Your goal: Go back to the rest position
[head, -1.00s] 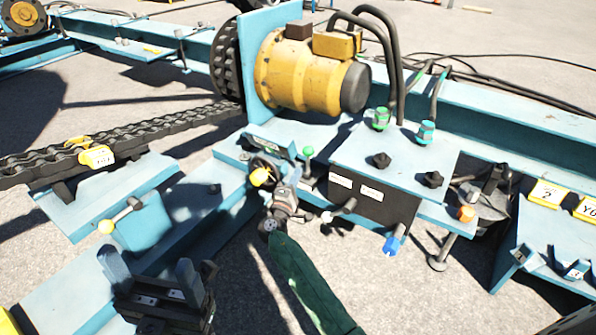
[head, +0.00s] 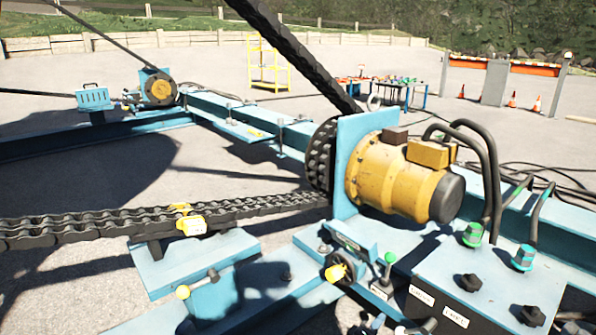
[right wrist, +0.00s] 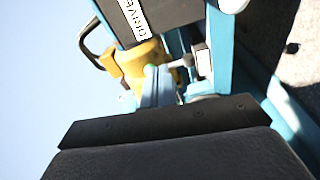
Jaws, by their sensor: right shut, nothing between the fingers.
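My right gripper (right wrist: 157,78) shows in the right wrist view, its two bluish fingers close together beyond the dark housing. It is shut and empty. Behind it are the yellow motor (right wrist: 138,58) and a dark panel marked DRIVE, partly cut off by the frame.
The yellow motor (head: 400,180) sits on a blue frame by a black sprocket. A chain (head: 100,222) runs left from it. The control box (head: 490,285) is lower right. A table (head: 392,88), yellow rack (head: 262,62) and barrier (head: 540,70) stand farther back on open ground.

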